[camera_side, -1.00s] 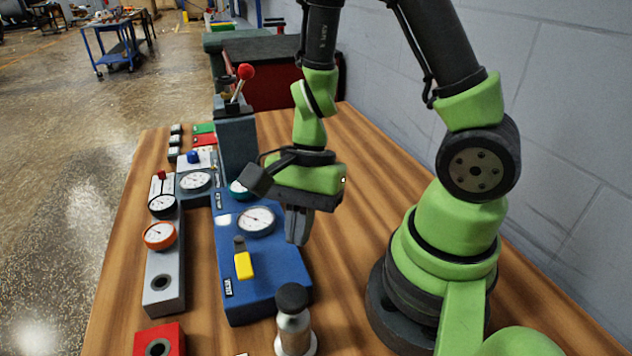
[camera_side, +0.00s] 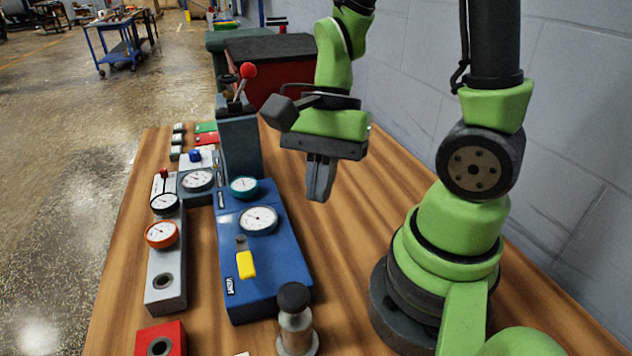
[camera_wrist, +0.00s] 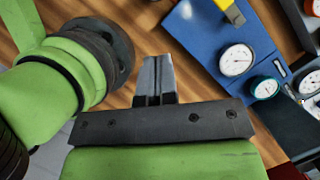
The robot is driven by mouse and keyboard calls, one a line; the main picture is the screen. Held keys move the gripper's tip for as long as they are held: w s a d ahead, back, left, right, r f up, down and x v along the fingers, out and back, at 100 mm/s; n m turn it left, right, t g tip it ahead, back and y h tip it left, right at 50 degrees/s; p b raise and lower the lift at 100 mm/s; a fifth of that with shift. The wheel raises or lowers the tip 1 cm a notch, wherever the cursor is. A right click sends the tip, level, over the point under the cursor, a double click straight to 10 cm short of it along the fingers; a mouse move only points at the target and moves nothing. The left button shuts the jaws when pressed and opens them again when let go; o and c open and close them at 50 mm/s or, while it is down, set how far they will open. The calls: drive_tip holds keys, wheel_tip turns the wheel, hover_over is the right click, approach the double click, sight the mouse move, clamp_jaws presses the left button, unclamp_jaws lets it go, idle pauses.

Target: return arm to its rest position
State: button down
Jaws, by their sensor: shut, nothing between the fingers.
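My gripper (camera_side: 319,180) hangs in the air above the wooden table, to the right of the blue gauge panel. Its fingers point down and are shut with nothing between them. In the wrist view the closed fingers (camera_wrist: 154,75) show over bare wood, apart from the panel. The blue panel (camera_side: 270,275) carries a white-faced gauge (camera_side: 259,220), a teal-rimmed gauge (camera_side: 243,187) and a yellow switch (camera_side: 246,264).
A dark block with a red-knobbed lever (camera_side: 247,72) stands behind the panel. A black-capped cylinder (camera_side: 295,320) stands at the front. A grey unit with an orange gauge (camera_side: 161,234) and a red block (camera_side: 160,339) are at left. The wood right of the panel is clear.

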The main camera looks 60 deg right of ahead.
wheel_tip(320, 180, up, 13)
drive_tip(key=s+n+t+h, duration=0.2)
drive_tip(key=n+t, duration=0.5)
drive_tip(key=n, duration=0.5)
drive_tip(key=shift+d+n+t, duration=0.2)
drive_tip(key=shift+n+t, duration=0.1)
drive_tip(key=shift+n, duration=0.1)
